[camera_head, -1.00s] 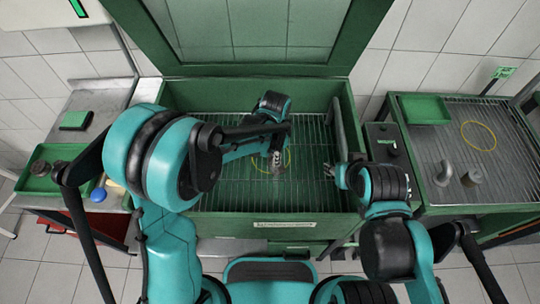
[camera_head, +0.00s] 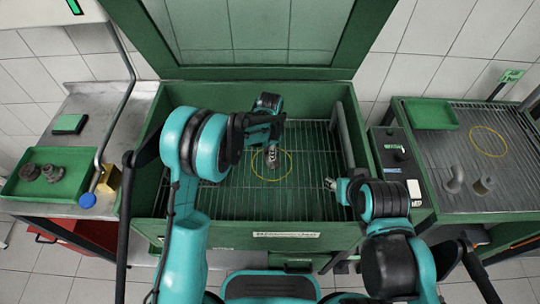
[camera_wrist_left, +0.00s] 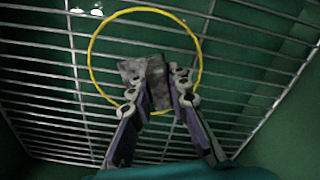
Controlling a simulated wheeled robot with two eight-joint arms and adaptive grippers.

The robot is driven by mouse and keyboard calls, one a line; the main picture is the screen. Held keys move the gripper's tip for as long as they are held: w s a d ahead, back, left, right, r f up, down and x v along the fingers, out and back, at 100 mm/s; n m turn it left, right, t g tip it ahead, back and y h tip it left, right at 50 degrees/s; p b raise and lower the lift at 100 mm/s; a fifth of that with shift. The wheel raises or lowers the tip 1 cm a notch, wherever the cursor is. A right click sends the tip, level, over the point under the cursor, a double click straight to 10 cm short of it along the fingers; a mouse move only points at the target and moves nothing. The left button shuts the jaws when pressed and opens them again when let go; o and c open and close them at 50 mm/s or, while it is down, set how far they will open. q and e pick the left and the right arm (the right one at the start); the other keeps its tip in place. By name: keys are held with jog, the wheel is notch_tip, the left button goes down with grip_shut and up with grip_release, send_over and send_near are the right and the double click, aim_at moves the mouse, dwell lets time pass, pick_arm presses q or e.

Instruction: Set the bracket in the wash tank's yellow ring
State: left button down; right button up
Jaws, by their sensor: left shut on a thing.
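The bracket (camera_wrist_left: 138,72) is a grey, mottled, angular piece between the fingers of my left gripper (camera_wrist_left: 156,88) in the left wrist view. The left gripper (camera_head: 271,155) is shut on it. It is over the wash tank's (camera_head: 215,205) wire rack. The thin yellow ring (camera_head: 291,165) lies on that rack and also shows around the bracket in the left wrist view (camera_wrist_left: 90,58). The bracket appears within the ring's outline; I cannot tell whether it touches the rack. My right gripper (camera_head: 330,184) is at the tank's right side, apart from the ring; its jaws are too small to read.
The tank's green lid (camera_head: 245,71) stands open behind. On the left bench are a green tray (camera_head: 75,188) with dark round parts, a blue knob (camera_head: 88,200) and a yellowish block (camera_head: 109,178). The right table has another yellow ring (camera_head: 503,140) and grey parts (camera_head: 454,180).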

pick_arm(q)
jog(key=shift+f, duration=0.15)
jog(key=shift+f, duration=0.1)
jog(key=c, duration=1.5)
grip_release()
jog(key=shift+f, duration=0.1)
jog(key=shift+o, duration=0.2)
